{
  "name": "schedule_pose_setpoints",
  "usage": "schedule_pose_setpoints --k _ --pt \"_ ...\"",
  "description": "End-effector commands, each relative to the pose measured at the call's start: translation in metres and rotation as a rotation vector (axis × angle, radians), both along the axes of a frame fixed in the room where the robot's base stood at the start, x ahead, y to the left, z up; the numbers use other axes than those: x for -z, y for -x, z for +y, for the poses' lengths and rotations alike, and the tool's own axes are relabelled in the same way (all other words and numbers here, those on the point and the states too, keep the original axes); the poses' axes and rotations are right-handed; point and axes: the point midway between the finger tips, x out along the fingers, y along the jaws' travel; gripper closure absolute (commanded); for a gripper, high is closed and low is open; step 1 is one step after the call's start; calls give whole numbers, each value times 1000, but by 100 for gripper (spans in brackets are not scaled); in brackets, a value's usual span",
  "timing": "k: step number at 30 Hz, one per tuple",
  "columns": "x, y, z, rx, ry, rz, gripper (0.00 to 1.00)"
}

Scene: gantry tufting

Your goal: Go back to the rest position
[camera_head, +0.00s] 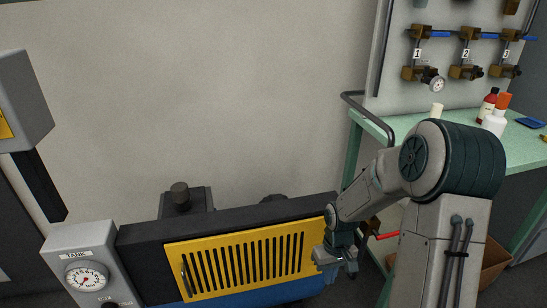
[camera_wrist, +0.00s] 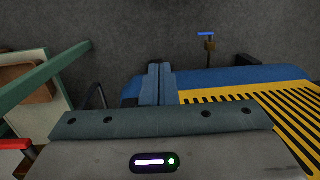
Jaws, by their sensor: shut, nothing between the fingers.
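My gripper (camera_head: 347,272) hangs at the right end of the low machine with the yellow slotted panel (camera_head: 240,262), pointing downward in the head view. In the wrist view the two blue-grey fingers of my gripper (camera_wrist: 160,70) lie together, shut and empty. The yellow slotted panel also shows in the wrist view (camera_wrist: 270,105), to the right of the fingers. My arm covers part of the area beside the table in the head view.
A green table (camera_head: 400,122) at right holds a red bottle (camera_head: 487,106) and a white bottle with orange cap (camera_head: 495,120). Above it are numbered valves (camera_head: 466,72). A red lever (camera_head: 387,236) sits close right of my gripper. A tank gauge (camera_head: 87,277) stands at left.

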Motion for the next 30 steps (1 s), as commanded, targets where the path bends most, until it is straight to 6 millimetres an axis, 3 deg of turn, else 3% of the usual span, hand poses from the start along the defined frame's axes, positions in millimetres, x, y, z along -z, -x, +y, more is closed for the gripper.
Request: schedule_pose_setpoints --k 1,3,12,18,24,30 --pt "-35 4 -2 7 26 -21 100" --pt "-67 10 -4 24 52 -42 100" --pt "-196 50 -6 115 119 -147 100" --pt "-271 85 -3 182 119 -224 100" --pt "-332 123 2 247 80 -298 100" --pt "-364 150 5 286 35 -342 100"
